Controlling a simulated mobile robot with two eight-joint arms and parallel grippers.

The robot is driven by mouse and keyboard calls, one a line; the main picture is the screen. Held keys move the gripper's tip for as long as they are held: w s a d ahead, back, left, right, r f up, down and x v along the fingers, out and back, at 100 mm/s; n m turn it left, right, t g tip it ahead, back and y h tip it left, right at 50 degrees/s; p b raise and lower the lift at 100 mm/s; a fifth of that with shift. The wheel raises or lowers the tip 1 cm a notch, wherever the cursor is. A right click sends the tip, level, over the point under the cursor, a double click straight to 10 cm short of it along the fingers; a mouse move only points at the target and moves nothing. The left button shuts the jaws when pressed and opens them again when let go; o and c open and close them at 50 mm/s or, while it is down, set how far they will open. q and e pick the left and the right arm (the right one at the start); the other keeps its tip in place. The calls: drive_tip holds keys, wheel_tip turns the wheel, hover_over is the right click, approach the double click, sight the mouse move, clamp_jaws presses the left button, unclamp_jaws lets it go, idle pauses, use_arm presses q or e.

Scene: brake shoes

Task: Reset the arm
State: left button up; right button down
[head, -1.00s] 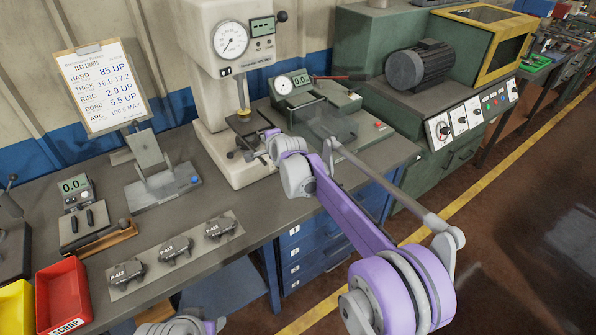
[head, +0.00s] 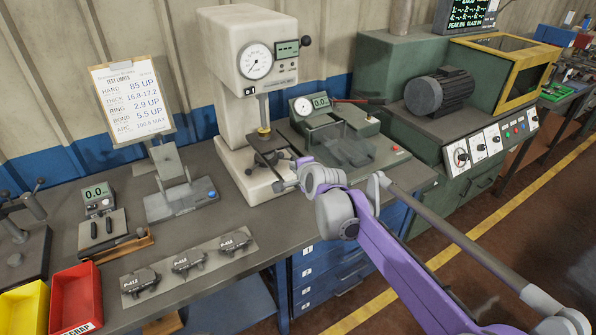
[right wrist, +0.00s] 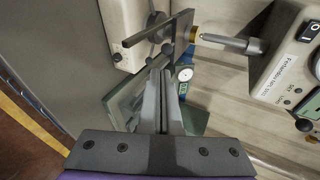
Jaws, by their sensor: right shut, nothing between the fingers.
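My right arm, purple and grey, reaches in from the lower right of the head view. Its gripper (head: 283,186) is in front of the tall cream press tester (head: 233,148), close to the tester's small dark table (head: 268,158). In the right wrist view the two grey fingers (right wrist: 160,75) are together with nothing held. Their tips point toward the tester's dark plate (right wrist: 160,37) and the spindle beyond it; whether they touch cannot be told. My left gripper is not in view.
Several dark brake pads (head: 188,262) lie on a grey mat (head: 160,290) at the bench front. A red scrap bin (head: 75,295) and yellow bin (head: 24,305) stand at lower left. A green gauge unit (head: 345,145) stands right of the tester.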

drive_tip(key=s+d+f+n+g+h, duration=0.1)
drive_tip(key=s+d+n, duration=0.2)
drive_tip(key=s+d, duration=0.5)
drive_tip(key=s+d+f+n+g+h, duration=0.15)
drive_tip(key=s+d+n, duration=0.3)
drive_tip(key=s, duration=0.85)
drive_tip(key=s+d+f+n+g+h, duration=0.1)
drive_tip(key=s+d+f+n+g, duration=0.1)
drive_tip(key=s, duration=0.8)
drive_tip(key=s+d+f+n+g+h+p, duration=0.1)
drive_tip(key=s+d+f+n, duration=0.3)
drive_tip(key=s, duration=0.7)
wheel_tip(320, 180, down, 5)
drive_tip(key=shift+d+r+g, duration=0.15)
drive_tip(key=shift+d+g, duration=0.3)
drive_tip(key=shift+d, duration=0.7)
